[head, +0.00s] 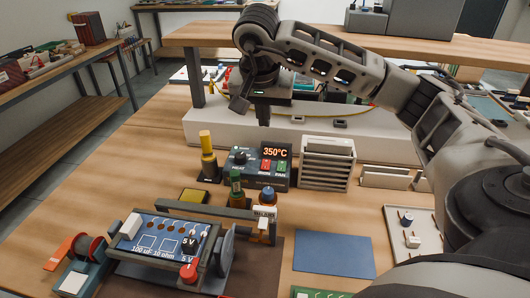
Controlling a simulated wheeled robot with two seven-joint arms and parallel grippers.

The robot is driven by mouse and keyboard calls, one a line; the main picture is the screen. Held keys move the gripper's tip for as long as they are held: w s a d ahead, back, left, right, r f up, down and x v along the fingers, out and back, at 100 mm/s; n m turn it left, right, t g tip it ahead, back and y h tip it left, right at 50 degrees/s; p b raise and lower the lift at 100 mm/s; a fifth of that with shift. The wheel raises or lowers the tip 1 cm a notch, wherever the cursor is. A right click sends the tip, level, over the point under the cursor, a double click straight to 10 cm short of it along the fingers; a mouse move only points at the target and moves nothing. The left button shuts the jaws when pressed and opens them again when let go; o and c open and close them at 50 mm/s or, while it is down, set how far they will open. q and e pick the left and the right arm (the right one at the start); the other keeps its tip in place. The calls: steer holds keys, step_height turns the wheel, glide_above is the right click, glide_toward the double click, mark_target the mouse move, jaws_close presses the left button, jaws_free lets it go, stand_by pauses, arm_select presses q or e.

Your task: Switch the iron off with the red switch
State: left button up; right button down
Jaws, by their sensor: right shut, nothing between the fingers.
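The iron's station (240,172) is a dark blue-grey box in the middle of the table. Its display (275,152) glows orange and reads 350°C. The red switch (266,165) is on its front under the display, left of a green one (281,165). A yellow-handled tool, seemingly the iron (207,146), stands upright in a dark holder left of the station. My right gripper (263,119) is shut and empty, pointing down above and behind the station, apart from the switch. My left gripper is out of view.
A grey slotted rack (327,164) stands close to the station's right. Small bottles (267,197) stand in front of it. A circuit board in a clamp frame (165,236) lies front left. A blue mat (333,254) lies bare at front right.

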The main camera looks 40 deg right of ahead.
steer(key=p, duration=0.1)
glide_toward(267, 161)
steer(key=x, duration=0.5)
steer(key=shift+w+d+f, duration=0.1)
steer(key=shift+d+f, duration=0.05)
steer(key=shift+d, duration=0.05)
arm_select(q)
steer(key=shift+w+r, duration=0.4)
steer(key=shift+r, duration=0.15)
arm_select(e)
steer(key=shift+w+f, duration=0.1)
steer(key=shift+f, duration=0.5)
